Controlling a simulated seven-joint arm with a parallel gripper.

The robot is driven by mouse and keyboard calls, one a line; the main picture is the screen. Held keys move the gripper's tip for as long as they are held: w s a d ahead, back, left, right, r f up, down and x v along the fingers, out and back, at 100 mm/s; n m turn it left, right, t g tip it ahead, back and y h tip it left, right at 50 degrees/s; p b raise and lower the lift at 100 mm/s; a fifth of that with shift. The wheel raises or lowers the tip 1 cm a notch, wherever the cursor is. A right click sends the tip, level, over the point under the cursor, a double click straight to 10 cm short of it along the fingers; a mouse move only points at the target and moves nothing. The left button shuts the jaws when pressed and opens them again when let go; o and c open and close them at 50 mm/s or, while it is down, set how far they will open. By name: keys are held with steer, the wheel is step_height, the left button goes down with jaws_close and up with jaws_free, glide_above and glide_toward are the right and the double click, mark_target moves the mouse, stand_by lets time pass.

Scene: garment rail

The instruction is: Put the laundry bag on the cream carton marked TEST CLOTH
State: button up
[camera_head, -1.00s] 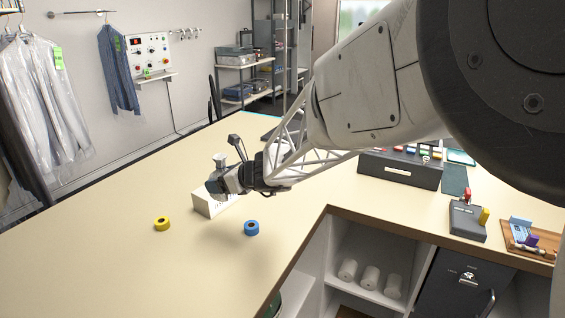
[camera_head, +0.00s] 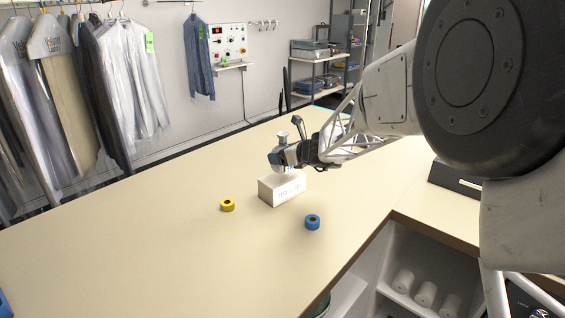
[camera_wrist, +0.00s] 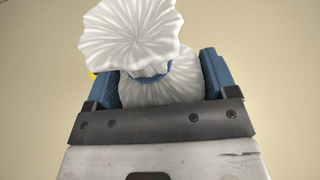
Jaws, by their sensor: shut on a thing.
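The laundry bag (camera_wrist: 130,35) is white and pleated, with a blue tie around its neck. It fills the middle of the wrist view and shows small and greyish in the head view (camera_head: 283,137). My gripper (camera_head: 286,156) is shut on the bag, with a blue finger on each side of it in the wrist view (camera_wrist: 160,78). The cream carton (camera_head: 284,191) stands on the counter directly below the gripper in the head view. Faint lettering marks its front. Whether the bag touches the carton top cannot be told.
On the counter (camera_head: 130,240), a yellow tape roll (camera_head: 227,205) lies left of the carton and a blue tape roll (camera_head: 312,222) lies in front right. Garments (camera_head: 130,80) hang on a rail behind.

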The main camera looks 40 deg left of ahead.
steer(key=shift+w+a, duration=0.45)
steer(key=shift+a, duration=0.15)
steer(key=shift+f, duration=1.8)
steer(key=o, duration=1)
steer(key=shift+f, duration=0.15)
steer(key=shift+c, duration=0.2)
steer(key=v, duration=1.2)
